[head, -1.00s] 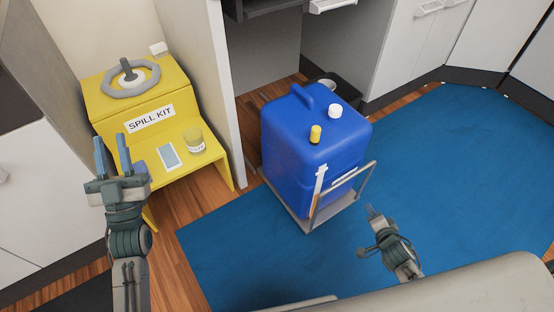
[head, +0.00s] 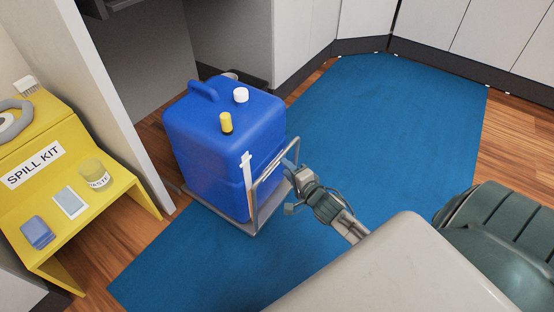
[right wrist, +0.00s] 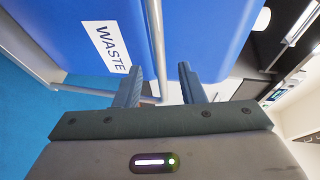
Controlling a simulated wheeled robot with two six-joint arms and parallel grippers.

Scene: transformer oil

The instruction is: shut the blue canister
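The blue canister (head: 200,140) stands upright on a small grey trolley (head: 257,216). A white cap (head: 241,95) and a yellow cap (head: 226,122) with a dark ring below it show on its top. I cannot tell how tightly either sits. My right gripper (head: 291,157) is beside the trolley's handle frame, low at the canister's right. In the right wrist view the gripper (right wrist: 160,70) is open, with a grey bar (right wrist: 156,40) running between its fingers in the picture. Behind is the canister's WASTE label (right wrist: 105,45). My left gripper is out of view.
A partition (head: 105,90) stands between. Blue mat (head: 385,130) to the right is clear.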

